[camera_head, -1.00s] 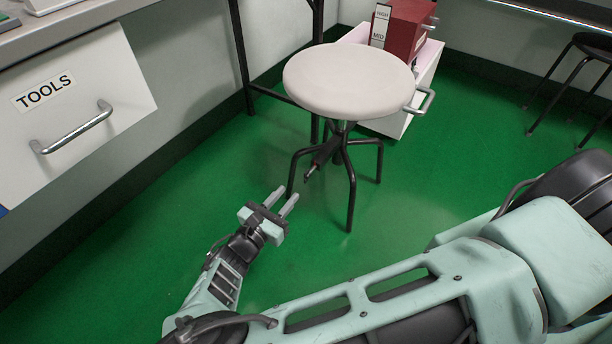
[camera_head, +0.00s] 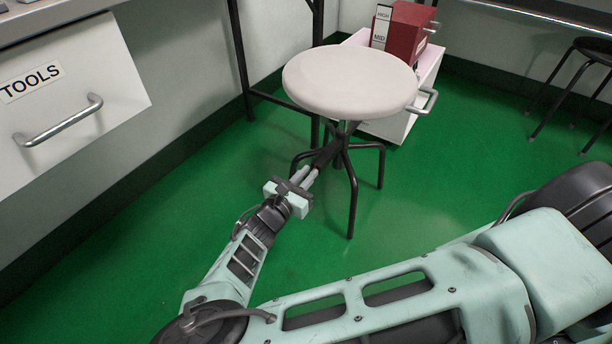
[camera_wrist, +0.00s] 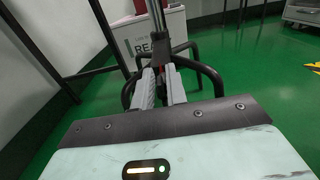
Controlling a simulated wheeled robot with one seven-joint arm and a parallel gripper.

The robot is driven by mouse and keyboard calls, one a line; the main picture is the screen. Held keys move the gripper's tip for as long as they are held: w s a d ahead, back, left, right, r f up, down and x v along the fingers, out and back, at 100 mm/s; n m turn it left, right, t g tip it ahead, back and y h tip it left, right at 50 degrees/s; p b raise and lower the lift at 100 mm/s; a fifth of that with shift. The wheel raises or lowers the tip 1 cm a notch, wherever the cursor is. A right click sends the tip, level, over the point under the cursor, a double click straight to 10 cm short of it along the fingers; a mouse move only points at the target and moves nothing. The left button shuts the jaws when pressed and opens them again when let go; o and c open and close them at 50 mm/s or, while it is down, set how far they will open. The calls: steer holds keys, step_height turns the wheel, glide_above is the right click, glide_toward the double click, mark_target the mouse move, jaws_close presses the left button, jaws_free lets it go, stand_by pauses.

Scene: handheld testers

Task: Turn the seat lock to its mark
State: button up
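The stool has a round pale seat (camera_head: 350,82), a metal post and a dark base with several curved legs. The seat lock, a dark lever (camera_head: 325,156) under the seat beside the post, is mostly hidden by my fingers. My gripper (camera_head: 305,177) reaches in from the lower left, with its two fingertips at the lever's outer end. In the wrist view the fingers (camera_wrist: 160,84) are close together below the post (camera_wrist: 160,25), with a narrow dark gap and a little red between them. I cannot tell whether they grip the lever. No mark for the lock is discernible.
A red case (camera_head: 408,28) with a HIGH and MID label plate stands on a white cabinet (camera_head: 425,75) behind the stool. A TOOLS drawer (camera_head: 70,95) juts out at left. A dark stool (camera_head: 570,85) stands at right. Green floor (camera_head: 440,185) around the stool is clear.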

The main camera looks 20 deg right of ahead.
jaws_close()
steer(key=shift+f, duration=0.1)
steer(key=shift+s+m+p, duration=0.1)
steer(key=shift+m+p, duration=0.3)
steer(key=m+p, duration=0.2)
steer(key=shift+s+d+m, duration=0.1)
steer(key=shift+s+m, duration=0.1)
steer(key=shift+m, duration=0.2)
steer(key=m+p, duration=0.1)
steer(key=m, duration=0.2)
steer(key=f+m+p, duration=0.1)
steer(key=m, duration=0.6)
steer(key=shift+s+d+f+m+p, duration=0.2)
steer(key=shift+s+m+p, duration=0.15)
steer(key=shift+m+p, duration=0.05)
steer(key=m, duration=0.3)
steer(key=shift+f, duration=0.15)
steer(key=shift+a+m, duration=0.1)
steer(key=shift+m, duration=0.2)
